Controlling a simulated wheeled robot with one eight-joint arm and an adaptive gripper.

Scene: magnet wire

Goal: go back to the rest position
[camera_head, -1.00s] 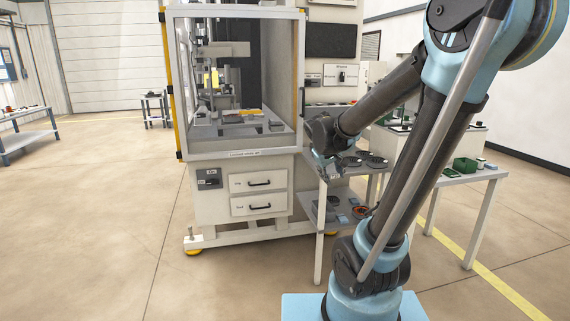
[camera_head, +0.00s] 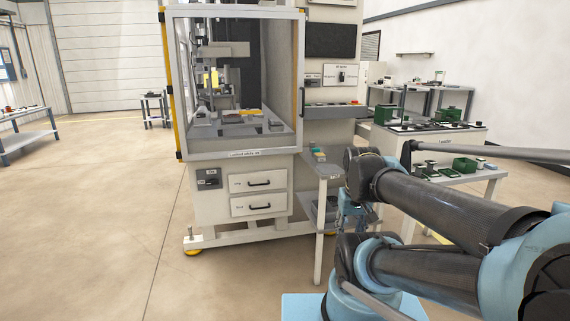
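My arm is folded low at the right of the head view, with its elbow out of the right side of the picture. My gripper (camera_head: 350,212) hangs below the dark wrist, close above my light-blue base. It is in front of the small side table (camera_head: 323,170) as seen from here. The gripper is small and partly merged with the arm links behind it, so I cannot tell whether its fingers are open or whether it holds anything.
The machine cabinet (camera_head: 240,172) with two drawers stands at centre-left. A side bench (camera_head: 28,137) stands far left. The floor (camera_head: 90,240) at left is clear.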

